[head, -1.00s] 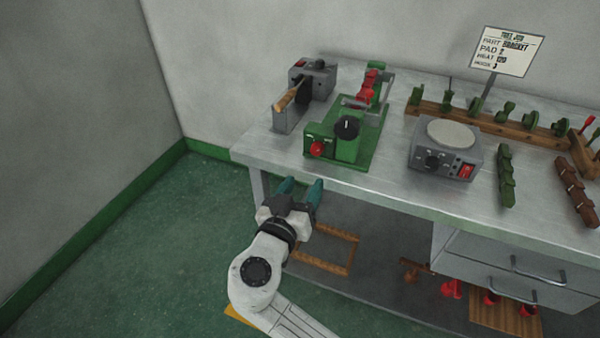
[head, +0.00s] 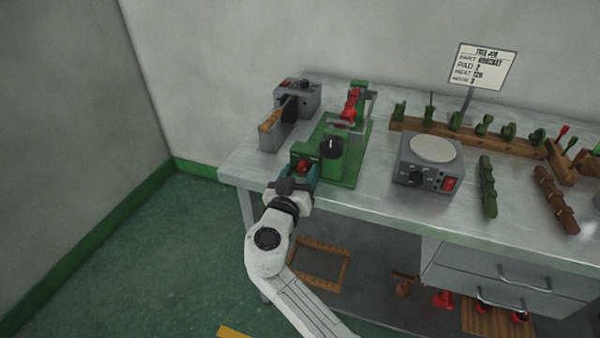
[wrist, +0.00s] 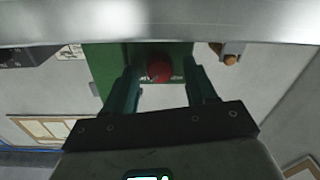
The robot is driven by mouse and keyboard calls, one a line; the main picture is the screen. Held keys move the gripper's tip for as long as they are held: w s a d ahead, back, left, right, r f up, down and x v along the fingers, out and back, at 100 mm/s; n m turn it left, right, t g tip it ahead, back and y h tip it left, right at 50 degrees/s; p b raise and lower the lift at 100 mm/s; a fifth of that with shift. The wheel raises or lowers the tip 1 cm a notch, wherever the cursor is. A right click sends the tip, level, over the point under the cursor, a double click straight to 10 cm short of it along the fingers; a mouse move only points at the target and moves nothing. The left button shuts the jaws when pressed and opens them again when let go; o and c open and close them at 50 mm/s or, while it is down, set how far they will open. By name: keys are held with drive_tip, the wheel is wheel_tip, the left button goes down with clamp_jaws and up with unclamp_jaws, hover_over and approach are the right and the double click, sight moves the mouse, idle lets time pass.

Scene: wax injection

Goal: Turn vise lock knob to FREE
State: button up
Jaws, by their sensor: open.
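The green machine (head: 350,165) stands near the bench's left front edge. It has a black dial (head: 332,147) on a green block and a red knob (head: 304,165) low on its front face. A red part (head: 350,106) sits at its back. My gripper (head: 303,174) is at that front face, with its teal fingers open. In the wrist view the red knob (wrist: 160,68) lies between the two open fingers (wrist: 162,85), with a gap on both sides. White lettering beside the knob is too small to read. Which setting the knob stands at cannot be told.
A grey device with a wooden handle (head: 271,121) stands just left of the machine. A grey hot-plate box (head: 425,178) is to its right. A sign (head: 481,66) and a wooden rack (head: 470,139) stand behind. The bench's front edge (head: 370,212) runs close to my arm.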

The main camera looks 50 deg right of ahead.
drive_tip(key=shift+c, duration=0.3)
clamp_jaws()
idle(0.3)
drive_tip(key=shift+n, duration=0.3)
drive_tip(key=n, duration=0.3)
drive_tip(key=shift+w+n, duration=0.1)
drive_tip(key=shift+n, duration=0.3)
drive_tip(key=n+p, duration=0.1)
drive_tip(key=n, duration=0.3)
drive_tip(key=shift+a+r, duration=0.1)
drive_tip(key=n+p, duration=0.2)
drive_tip(key=n, duration=0.3)
drive_tip(key=shift+w+n+g+p, duration=0.1)
drive_tip(key=shift+n+g+p, duration=0.2)
drive_tip(key=shift+g+p, duration=0.1)
drive_tip(key=shift+n+p, duration=0.95)
drive_tip(key=shift+n, duration=0.75)
drive_tip(key=shift+f, duration=0.2)
